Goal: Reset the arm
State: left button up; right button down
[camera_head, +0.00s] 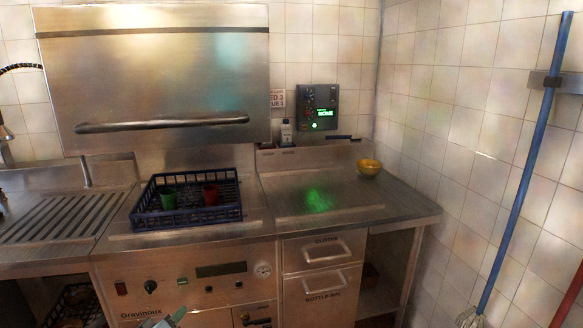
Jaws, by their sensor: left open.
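My left gripper (164,319) shows only as a small grey-green tip at the bottom edge, in front of the dishwasher's lower front. It looks empty, and most of it is cut off by the frame. My right gripper is not in view. A dark blue dish rack (187,215) sits on the steel counter under the raised hood, with a green cup (168,198) and a red cup (210,195) in it.
A yellow bowl (369,168) stands at the back right of the steel counter (385,198), whose middle is clear. The steel hood (155,75) hangs above the rack. A blue-handled mop (520,185) leans at the right wall.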

pick_arm(q)
jog(key=s+d+f+m+g, duration=0.2)
jog(key=s+f+m, duration=0.1)
jog(key=s+f, duration=0.55)
jog(key=s+d+f+m+g, duration=0.1)
jog(key=s+d+f+m, duration=0.15)
jog(key=s+f, duration=0.65)
jog(key=s+d+m+g, duration=0.1)
jog(key=s+d+m, duration=0.1)
jog(key=s, duration=1)
jog(key=s+d+m+g, duration=0.1)
jog(key=s+d+m, duration=0.1)
jog(key=s, duration=0.9)
jog(key=shift+s+d+f+g+h, duration=0.15)
jog(key=shift+s+d+g+h, duration=0.15)
jog(key=shift+s+d+h, duration=0.1)
